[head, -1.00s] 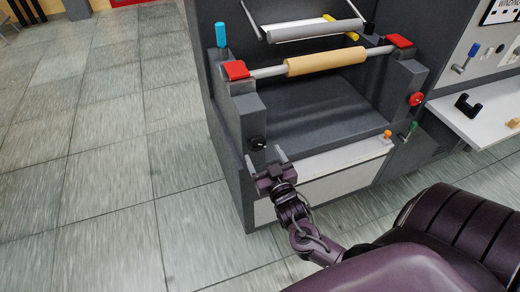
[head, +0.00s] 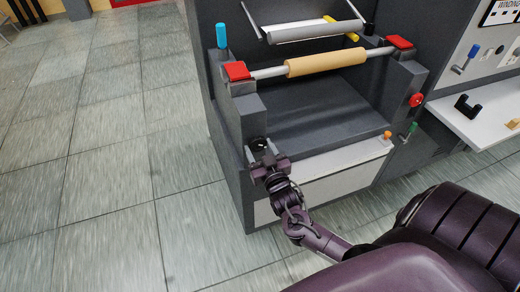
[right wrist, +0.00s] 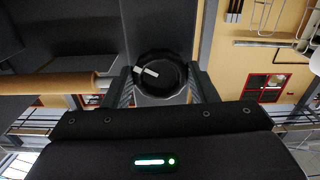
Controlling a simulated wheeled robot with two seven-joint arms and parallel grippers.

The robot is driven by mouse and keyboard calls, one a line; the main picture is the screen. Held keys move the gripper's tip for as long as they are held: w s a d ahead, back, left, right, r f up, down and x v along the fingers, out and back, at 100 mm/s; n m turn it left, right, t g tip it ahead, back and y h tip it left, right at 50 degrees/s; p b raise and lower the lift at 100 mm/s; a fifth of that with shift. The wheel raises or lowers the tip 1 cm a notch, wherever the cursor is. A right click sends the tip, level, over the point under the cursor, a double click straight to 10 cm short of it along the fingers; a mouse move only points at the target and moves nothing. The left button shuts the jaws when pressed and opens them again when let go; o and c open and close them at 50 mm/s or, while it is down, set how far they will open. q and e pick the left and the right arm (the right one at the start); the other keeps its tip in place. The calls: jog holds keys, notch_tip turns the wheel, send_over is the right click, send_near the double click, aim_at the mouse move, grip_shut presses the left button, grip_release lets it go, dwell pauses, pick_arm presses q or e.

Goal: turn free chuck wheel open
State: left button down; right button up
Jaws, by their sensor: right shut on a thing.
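The black chuck wheel (head: 257,143), a round knob with a white mark, is on the front of the grey machine's left post. My right gripper (head: 262,151) is at the wheel, with one finger on either side, and is shut on it. In the right wrist view the wheel (right wrist: 160,73) sits between the two fingers, and its white mark points to the upper left. The fingers partly hide the wheel's sides. My left gripper is not in view.
A tan roll (head: 326,62) on a bar spans the posts, with red blocks (head: 237,71) at its ends. A red knob (head: 416,100) is on the right post. An orange-topped button (head: 387,135) stands on the white front ledge (head: 340,160). Open tiled floor lies left.

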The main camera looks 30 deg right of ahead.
jog(key=shift+r+n+p, duration=0.1)
jog(key=shift+n+p, duration=0.8)
jog(key=shift+n, duration=0.2)
jog(key=n+p, duration=0.2)
jog(key=n, duration=0.1)
jog(key=shift+n, duration=0.3)
jog(key=n+p, duration=0.2)
jog(key=n, duration=0.1)
jog(key=shift+d+n, duration=0.1)
jog(key=shift+n, duration=0.2)
jog(key=n+p, duration=0.2)
jog(key=n, duration=0.1)
jog(key=shift+n, duration=0.3)
jog(key=n+p, duration=0.2)
jog(key=n, duration=0.4)
jog(key=shift+r+p, duration=0.15)
jog(key=shift+p, duration=0.2)
jog(key=shift+n+p, duration=0.85)
jog(key=shift+n, duration=1.65)
